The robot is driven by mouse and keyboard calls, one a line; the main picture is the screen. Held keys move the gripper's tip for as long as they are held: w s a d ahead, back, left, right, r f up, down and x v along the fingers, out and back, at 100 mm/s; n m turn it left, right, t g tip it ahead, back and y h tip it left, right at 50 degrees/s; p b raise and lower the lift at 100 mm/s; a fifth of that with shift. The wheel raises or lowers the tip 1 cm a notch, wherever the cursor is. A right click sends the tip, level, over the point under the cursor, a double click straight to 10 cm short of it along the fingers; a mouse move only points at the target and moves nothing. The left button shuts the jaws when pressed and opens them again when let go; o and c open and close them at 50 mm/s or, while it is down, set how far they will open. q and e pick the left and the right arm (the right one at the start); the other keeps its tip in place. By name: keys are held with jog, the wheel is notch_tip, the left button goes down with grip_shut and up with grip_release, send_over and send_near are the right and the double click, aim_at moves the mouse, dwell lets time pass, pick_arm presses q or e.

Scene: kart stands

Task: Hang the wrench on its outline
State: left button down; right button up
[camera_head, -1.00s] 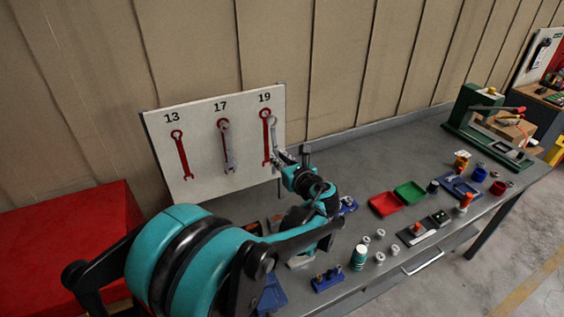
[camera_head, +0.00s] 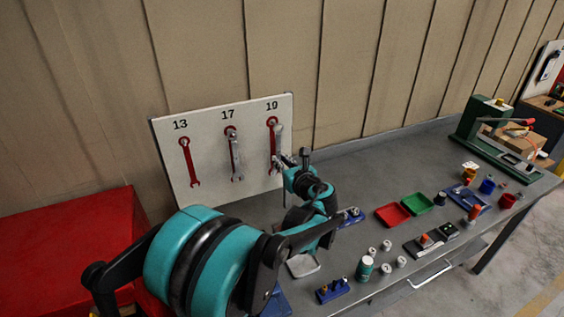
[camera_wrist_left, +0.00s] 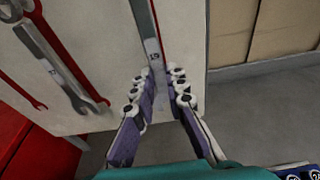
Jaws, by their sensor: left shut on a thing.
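A silver wrench marked 19 (camera_wrist_left: 152,50) is held upright by my left gripper (camera_wrist_left: 160,82); it also shows in the head view (camera_head: 278,143). My left gripper (camera_head: 286,161) is shut on its lower part. The red 19 outline (camera_head: 271,123) on the white board (camera_head: 210,186) is partly hidden behind the wrench. The wrench stands slightly right of it; I cannot tell whether it touches the board. In the wrist view a red strip of this outline (camera_wrist_left: 162,18) shows right of the wrench. My right gripper is not in view.
Another wrench (camera_head: 235,156) hangs on the 17 outline; the 13 outline (camera_head: 189,161) is bare. A red tray (camera_head: 391,215), a green tray (camera_head: 417,204) and several small parts lie on the grey bench (camera_head: 345,180). A red box (camera_head: 70,250) stands at left.

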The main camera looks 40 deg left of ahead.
pick_arm(q)
jog(key=c, duration=1.5)
grip_release()
jog(key=shift+a+f, duration=0.1)
jog(key=shift+o, duration=0.2)
jog(key=shift+w+a, duration=0.1)
jog(key=v, duration=1.2)
jog(key=s+d+f+n+h+b, duration=0.2)
jog(key=s+d+f+n+h, duration=0.15)
jog(key=f+n, duration=0.25)
jog(key=s+d+f+n+h+b, duration=0.1)
jog(key=s+d+f+n+h, duration=0.2)
jog(key=s+f+n, duration=0.25)
jog(key=s+d+f+n+h+b, duration=0.1)
jog(key=s+d+f+n+h, duration=0.2)
jog(key=d+n, duration=0.3)
jog(key=s+d+f+n+h+b, duration=0.1)
jog(key=s+d+f+n+h, duration=0.1)
jog(key=d+n, duration=0.4)
jog(key=shift+s+d+f+h, duration=0.35)
jog(key=shift+f+h, duration=0.3)
jog(key=shift+h, duration=0.5)
